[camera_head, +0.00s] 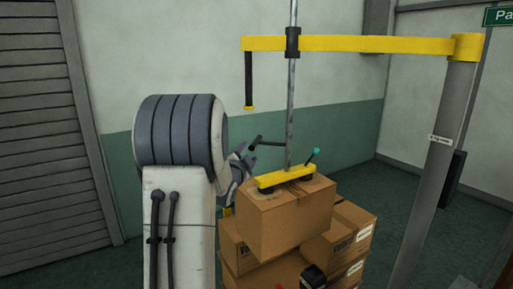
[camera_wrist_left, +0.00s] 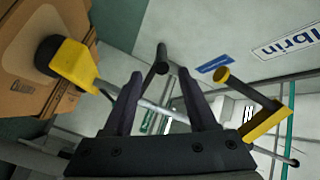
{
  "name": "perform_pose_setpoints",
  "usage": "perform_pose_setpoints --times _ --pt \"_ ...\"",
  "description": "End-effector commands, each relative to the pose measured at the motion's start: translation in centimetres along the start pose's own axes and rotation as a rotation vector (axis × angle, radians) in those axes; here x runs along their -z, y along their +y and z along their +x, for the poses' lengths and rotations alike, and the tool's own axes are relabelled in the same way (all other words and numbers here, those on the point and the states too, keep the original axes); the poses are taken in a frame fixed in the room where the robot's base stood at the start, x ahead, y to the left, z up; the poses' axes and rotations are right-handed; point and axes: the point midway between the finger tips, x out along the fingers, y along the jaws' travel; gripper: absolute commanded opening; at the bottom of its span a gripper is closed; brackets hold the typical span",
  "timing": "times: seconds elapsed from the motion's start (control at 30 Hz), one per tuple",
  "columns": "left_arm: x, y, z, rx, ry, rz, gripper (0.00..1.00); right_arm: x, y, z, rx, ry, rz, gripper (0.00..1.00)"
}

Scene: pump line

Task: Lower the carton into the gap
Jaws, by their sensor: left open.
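A brown carton (camera_head: 285,215) is at the top of a group of cartons, under the yellow suction head (camera_head: 286,178), whose dark cups meet its top. I cannot tell whether it hangs or rests. A lever with a teal knob (camera_head: 316,152) stands on the head. My left gripper (camera_head: 246,158) is open beside a dark handle bar (camera_head: 268,142) left of the pole. In the left wrist view the open fingers (camera_wrist_left: 160,88) stand either side of the dark handle's line, apart from it as far as I can tell. The gap is not clearly visible. My right gripper is not identifiable.
A yellow boom (camera_head: 370,44) on a grey post (camera_head: 435,165) carries the vertical pole (camera_head: 291,100). A dark rod (camera_head: 248,80) hangs from its left end. More cartons (camera_head: 352,222) lie below and right. A dark object (camera_head: 313,276) shows at the bottom edge.

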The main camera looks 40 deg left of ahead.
Motion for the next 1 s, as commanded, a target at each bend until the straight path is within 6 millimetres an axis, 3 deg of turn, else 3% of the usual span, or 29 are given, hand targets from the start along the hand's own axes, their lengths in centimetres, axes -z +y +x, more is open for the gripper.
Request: perform_pose_setpoints --times 0.17,0.4,0.6,1.0 --pt "0.0 -0.5 1.9 0.006 0.004 0.005 0.57 0.1 -0.1 -1.0 0.000 0.000 0.000 0.57" --pt "0.2 -0.5 6.5 0.005 0.004 0.003 0.57 0.2 -0.2 -3.0 0.000 0.000 0.000 0.57" --pt "0.1 -0.4 9.3 0.006 0.003 0.002 0.57 0.2 -0.3 -4.0 0.000 0.000 0.000 0.57" --pt "0.0 -0.3 10.4 0.007 0.002 0.002 0.57 0.2 -0.3 -4.2 0.000 0.000 0.000 0.57"
